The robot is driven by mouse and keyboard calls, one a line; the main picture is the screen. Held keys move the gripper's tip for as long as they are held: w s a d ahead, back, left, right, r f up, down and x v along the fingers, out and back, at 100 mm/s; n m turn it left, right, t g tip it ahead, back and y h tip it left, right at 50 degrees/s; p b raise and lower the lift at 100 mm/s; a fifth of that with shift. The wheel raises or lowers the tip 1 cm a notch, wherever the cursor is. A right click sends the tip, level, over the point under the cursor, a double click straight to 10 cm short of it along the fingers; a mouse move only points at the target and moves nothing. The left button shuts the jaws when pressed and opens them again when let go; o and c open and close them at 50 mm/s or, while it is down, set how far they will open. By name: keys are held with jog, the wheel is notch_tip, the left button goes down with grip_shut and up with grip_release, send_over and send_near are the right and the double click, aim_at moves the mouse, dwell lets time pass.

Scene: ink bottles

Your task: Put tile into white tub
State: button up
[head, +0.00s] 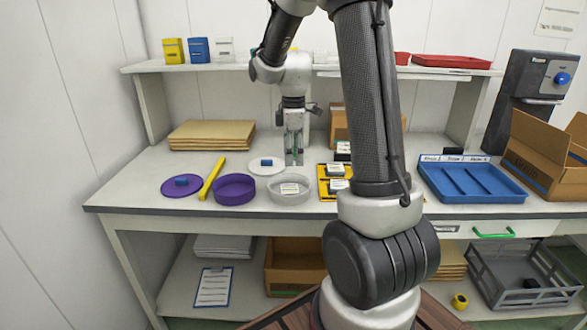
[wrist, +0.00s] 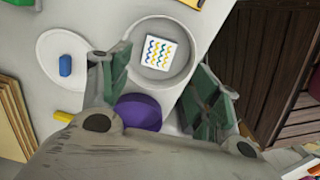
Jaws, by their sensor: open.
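The tile (wrist: 158,52), white with wavy blue, yellow and green lines, lies flat inside the round white tub (wrist: 187,74) in the wrist view. In the head view the tile (head: 289,188) shows as a small pale square in the tub (head: 290,199), near the table's front edge. My gripper (head: 294,163) points down just behind the tub in the head view. In the wrist view my gripper (wrist: 163,66) has its green-padded fingers spread apart with nothing between them, and the tile is clear of both fingers.
A purple tub (head: 234,190) stands left of the white tub. A yellow bar (head: 211,180) lies between. A yellow tray (head: 323,184) is close right; a blue tray (head: 470,185) is farther right.

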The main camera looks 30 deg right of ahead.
jog(key=s+a+r+m+t, duration=0.2)
jog(key=s+a+r+m, duration=0.15)
jog(key=s+r, duration=0.55)
jog(key=s+a+r+m+t, duration=0.1)
jog(key=s+m, duration=0.3)
jog(key=s, duration=0.3)
jog(key=s+a+r+m+t, duration=0.1)
jog(key=s+r+m, duration=0.1)
jog(key=s+m, duration=0.2)
jog(key=s, duration=0.3)
jog(key=shift+a+r+m, duration=0.25)
jog(key=shift+a+m, duration=0.1)
